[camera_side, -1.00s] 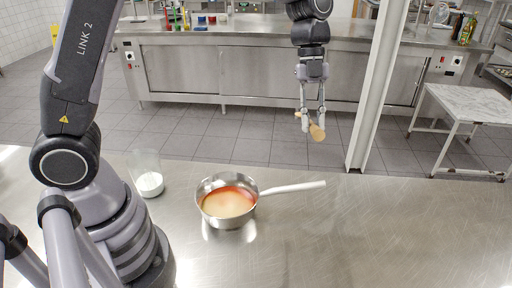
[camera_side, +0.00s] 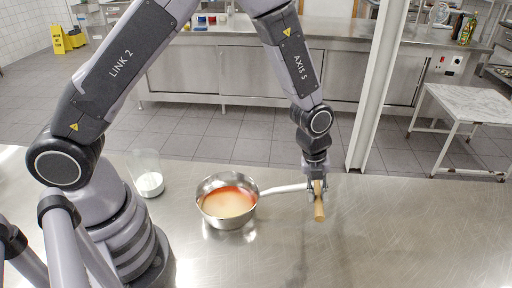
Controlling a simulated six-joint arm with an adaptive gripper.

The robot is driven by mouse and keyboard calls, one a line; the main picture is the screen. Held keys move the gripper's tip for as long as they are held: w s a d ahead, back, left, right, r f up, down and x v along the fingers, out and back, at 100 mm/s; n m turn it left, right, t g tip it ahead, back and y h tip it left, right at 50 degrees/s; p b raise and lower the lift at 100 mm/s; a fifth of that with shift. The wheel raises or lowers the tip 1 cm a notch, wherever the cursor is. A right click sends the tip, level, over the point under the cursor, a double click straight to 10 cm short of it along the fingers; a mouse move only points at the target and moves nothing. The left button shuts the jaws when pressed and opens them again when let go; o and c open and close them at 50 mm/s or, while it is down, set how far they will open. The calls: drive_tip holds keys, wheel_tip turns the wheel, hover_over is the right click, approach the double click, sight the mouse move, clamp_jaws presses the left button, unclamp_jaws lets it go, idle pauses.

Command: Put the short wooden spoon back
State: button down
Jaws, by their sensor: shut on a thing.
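The short wooden spoon (camera_side: 319,210) is in my gripper (camera_side: 317,186), hanging with its visible end pointing down. The spoon's other end is hidden by the gripper. I cannot tell whether the spoon touches the table. A steel saucepan (camera_side: 228,222) with orange-red and cream contents stands on the table to the left of the gripper. A clear glass container (camera_side: 147,163) with something white at its bottom stands left of the pan.
The steel table (camera_side: 410,230) is clear to the right and in front of the gripper. A white post (camera_side: 376,90) rises just beyond the table's far edge. A steel counter and a marble-topped side table (camera_side: 470,103) stand farther back.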

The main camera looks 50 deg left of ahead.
drive_tip(key=w+d+f, duration=0.4)
drive_tip(key=w+f, duration=0.1)
drive_tip(key=w, duration=0.3)
hover_over(360, 229)
drive_tip(key=f, duration=0.3)
drive_tip(key=s+f, duration=0.1)
drive_tip(key=shift+a+f, duration=0.25)
drive_tip(key=shift+w+d+f, duration=0.15)
drive_tip(key=shift+w+f, duration=0.25)
drive_tip(key=shift+f, duration=1.5)
drive_tip(key=c, duration=1.1)
unclamp_jaws()
drive_tip(key=shift+f, duration=0.15)
